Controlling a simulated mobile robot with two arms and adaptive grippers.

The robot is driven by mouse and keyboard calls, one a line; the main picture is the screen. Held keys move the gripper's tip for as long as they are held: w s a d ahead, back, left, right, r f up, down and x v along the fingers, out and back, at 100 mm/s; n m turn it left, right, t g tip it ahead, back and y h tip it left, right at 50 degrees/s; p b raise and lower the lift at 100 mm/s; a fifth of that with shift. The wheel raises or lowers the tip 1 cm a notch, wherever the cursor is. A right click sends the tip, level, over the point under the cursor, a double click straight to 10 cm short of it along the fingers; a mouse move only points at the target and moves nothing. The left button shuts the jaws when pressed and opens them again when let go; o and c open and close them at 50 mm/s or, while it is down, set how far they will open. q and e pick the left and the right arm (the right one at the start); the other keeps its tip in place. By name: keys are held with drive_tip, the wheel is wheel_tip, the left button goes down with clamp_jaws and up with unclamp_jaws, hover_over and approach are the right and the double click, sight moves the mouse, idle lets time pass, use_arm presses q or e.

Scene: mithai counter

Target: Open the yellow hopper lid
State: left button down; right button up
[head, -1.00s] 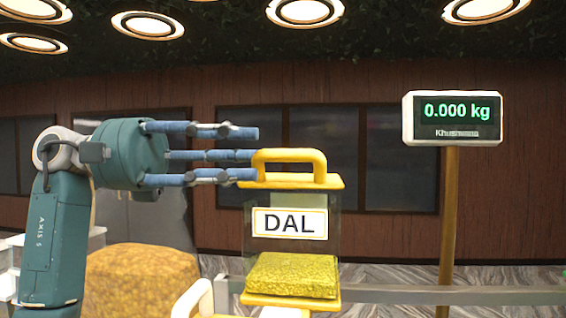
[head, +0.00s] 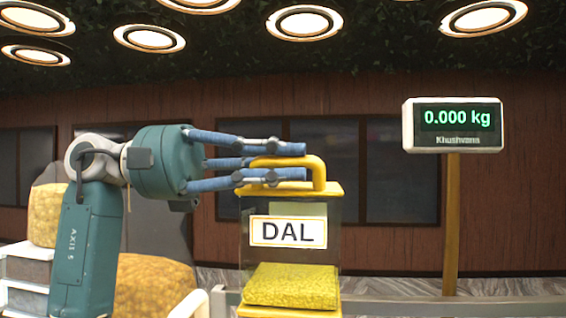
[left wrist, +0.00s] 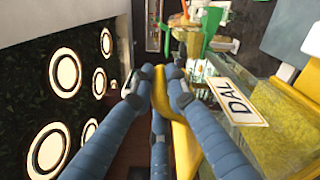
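The yellow hopper lid (head: 330,188) has a raised yellow loop handle (head: 318,171) and lies flat on the clear hopper (head: 334,235), which bears a DAL label and has a yellow block low inside. My left gripper (head: 305,162) comes in from the left. Its blue fingers converge above and below the handle's top bar and appear to press on it. In the left wrist view the yellow handle (left wrist: 158,92) lies between the fingertips, and the DAL label (left wrist: 237,101) is to the right. The fingers hide part of the handle. My right gripper is not in view.
A scale display (head: 453,126) reading 0.000 kg stands on a post to the right. A grey rail (head: 460,308) runs low in front. Yellow textured blocks (head: 150,285) are at the lower left, beside my arm.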

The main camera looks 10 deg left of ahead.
sight(286, 187)
use_arm(q)
drive_tip(key=shift+w+r+n+p, duration=0.25)
drive_tip(key=shift+r+n+p, duration=0.25)
drive_tip(key=shift+r+p, duration=0.25)
drive_tip(key=w+r+n+p, duration=0.1)
drive_tip(key=r+n+p, duration=0.1)
drive_tip(key=r+p, duration=0.1)
drive_tip(key=shift+w+n, duration=0.35)
drive_tip(key=shift+n, duration=0.05)
drive_tip(key=shift+w+r+n+p, duration=0.5)
drive_tip(key=shift+r+n, duration=0.05)
drive_tip(key=shift+n, duration=0.05)
drive_tip(key=shift+w+r+n, duration=0.75)
drive_tip(key=shift+w+n, duration=0.2)
drive_tip(key=shift+n, duration=0.15)
drive_tip(key=c, duration=1.7)
unclamp_jaws()
drive_tip(key=shift+c, duration=0.2)
